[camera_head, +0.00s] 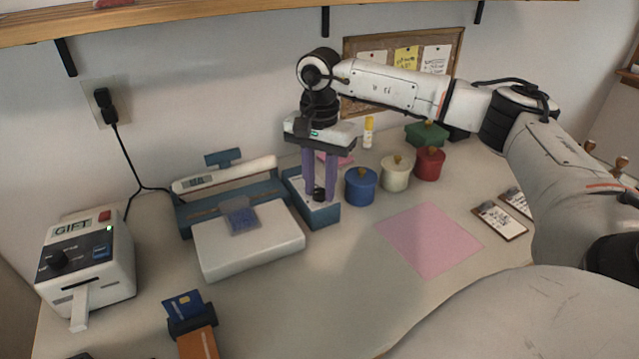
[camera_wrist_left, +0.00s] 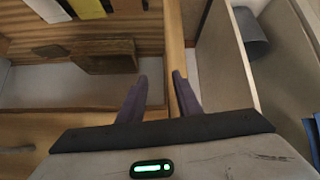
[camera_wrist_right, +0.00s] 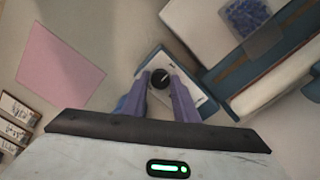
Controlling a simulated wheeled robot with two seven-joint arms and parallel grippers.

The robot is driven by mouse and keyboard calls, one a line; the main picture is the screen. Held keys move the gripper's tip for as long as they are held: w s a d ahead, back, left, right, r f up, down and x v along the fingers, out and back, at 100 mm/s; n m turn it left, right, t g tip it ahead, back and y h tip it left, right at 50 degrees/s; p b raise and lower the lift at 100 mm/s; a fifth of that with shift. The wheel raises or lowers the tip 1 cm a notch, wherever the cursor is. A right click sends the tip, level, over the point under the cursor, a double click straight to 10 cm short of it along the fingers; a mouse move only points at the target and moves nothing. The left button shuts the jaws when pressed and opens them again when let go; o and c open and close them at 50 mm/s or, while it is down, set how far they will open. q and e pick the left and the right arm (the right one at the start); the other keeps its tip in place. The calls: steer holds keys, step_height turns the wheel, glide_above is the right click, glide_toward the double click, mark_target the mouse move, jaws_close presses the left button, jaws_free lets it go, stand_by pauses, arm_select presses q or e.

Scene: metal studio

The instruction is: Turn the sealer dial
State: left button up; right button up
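The sealer (camera_head: 256,212) is a blue and white machine on the table, with a white front plate and a raised bar. Its narrow blue side box (camera_head: 322,217) carries a small black dial (camera_head: 318,194). The right wrist view shows the dial (camera_wrist_right: 160,78) from above, with a pale pointer line. My right gripper (camera_head: 319,198) points down, its purple fingers on either side of the dial; I see no clear grip on it. My left gripper (camera_wrist_left: 160,76) is open and empty, seen only in its wrist view, away from the sealer.
Blue, cream and red lidded pots (camera_head: 396,173) stand just right of the dial. A pink sheet (camera_head: 430,238) lies flat on the table. A white GIFT machine (camera_head: 86,262) with its own knob stands at the left, and a card holder (camera_head: 190,318) stands in front.

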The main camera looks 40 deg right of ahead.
jaws_close()
arm_select(q)
steer(key=shift+w+r, duration=0.1)
